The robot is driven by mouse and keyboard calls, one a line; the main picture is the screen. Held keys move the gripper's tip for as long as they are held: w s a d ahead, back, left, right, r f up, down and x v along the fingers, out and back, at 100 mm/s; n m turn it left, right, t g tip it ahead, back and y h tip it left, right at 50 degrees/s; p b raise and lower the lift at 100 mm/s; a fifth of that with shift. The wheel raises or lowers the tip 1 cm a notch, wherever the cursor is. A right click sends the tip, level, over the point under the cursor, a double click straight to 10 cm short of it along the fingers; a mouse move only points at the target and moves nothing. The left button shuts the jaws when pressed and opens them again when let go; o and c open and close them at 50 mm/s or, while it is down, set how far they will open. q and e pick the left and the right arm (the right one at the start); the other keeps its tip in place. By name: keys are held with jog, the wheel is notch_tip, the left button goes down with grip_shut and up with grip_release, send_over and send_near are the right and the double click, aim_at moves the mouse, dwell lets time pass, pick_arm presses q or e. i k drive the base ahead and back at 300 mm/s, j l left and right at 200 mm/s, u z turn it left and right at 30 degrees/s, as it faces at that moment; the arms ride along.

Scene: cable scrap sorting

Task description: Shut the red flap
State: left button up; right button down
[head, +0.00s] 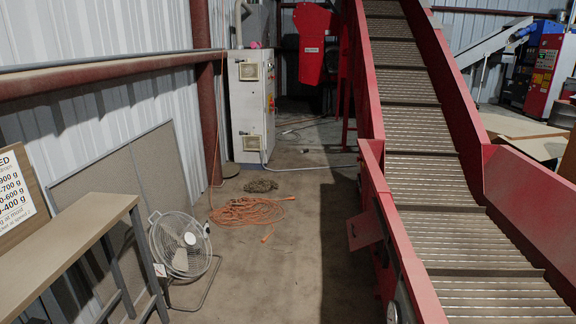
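A small red plate (365,230) sticks out from the left side of the red conveyor (408,262), low down and angled away from the side wall. It looks like a flap standing open, but its hinge is too small to make out. A larger red panel (312,45) with a dark label hangs at the back, beside the upper conveyor. I cannot tell for sure which of the two is the red flap. Neither of my grippers is in view.
An orange cable (245,211) lies coiled on the floor near a white fan (180,245). A bench (70,240) stands at the left. A light grey cabinet (250,105) stands at the back. The floor (280,275) between fan and conveyor is clear.

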aim_at(364, 229)
jog(key=i, duration=1.7)
